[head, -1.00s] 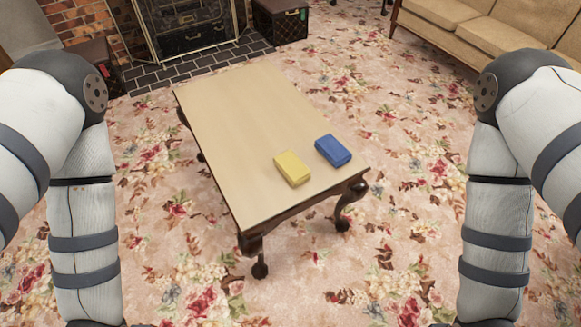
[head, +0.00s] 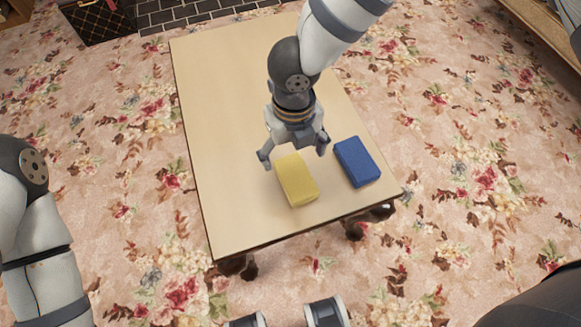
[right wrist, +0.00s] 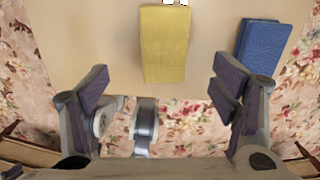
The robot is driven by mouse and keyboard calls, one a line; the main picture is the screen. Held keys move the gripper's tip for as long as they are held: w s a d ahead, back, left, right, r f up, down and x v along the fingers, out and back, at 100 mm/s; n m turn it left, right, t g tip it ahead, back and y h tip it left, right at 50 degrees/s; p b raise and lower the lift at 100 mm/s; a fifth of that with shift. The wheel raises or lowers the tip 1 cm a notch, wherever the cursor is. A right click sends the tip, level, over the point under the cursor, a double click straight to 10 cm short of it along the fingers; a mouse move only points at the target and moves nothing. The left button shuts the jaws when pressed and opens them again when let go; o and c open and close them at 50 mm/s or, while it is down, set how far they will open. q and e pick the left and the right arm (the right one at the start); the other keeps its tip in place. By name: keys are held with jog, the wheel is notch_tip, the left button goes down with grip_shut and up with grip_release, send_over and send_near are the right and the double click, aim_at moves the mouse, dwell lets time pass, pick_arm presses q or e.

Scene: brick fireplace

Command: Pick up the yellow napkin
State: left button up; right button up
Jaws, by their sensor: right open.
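The yellow napkin (head: 297,180) is a folded block lying on the pale wooden table (head: 215,130), near its front edge. My right gripper (head: 294,158) is open and empty, with its fingers spread above the far end of the napkin. In the right wrist view the napkin (right wrist: 164,45) lies beyond the fingertips, in line with the gap between the open fingers (right wrist: 165,88). My left arm shows at the left edge of the head view, but its gripper is out of view.
A blue folded napkin (head: 357,162) lies just right of the yellow one, with a small gap; it also shows in the right wrist view (right wrist: 262,50). The table's left part is clear. Floral carpet (head: 130,170) surrounds it. A dark box (head: 98,18) stands at the far left.

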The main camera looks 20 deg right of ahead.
aim_at(294, 174)
jog(key=f, duration=0.3)
jog(key=f+b, duration=0.1)
jog(key=f, duration=0.6)
jog(key=shift+d+f+b, duration=0.25)
jog(key=shift+b, duration=0.1)
pick_arm(q)
jog(key=shift+x, duration=1.1)
pick_arm(e)
jog(key=c, duration=1.2)
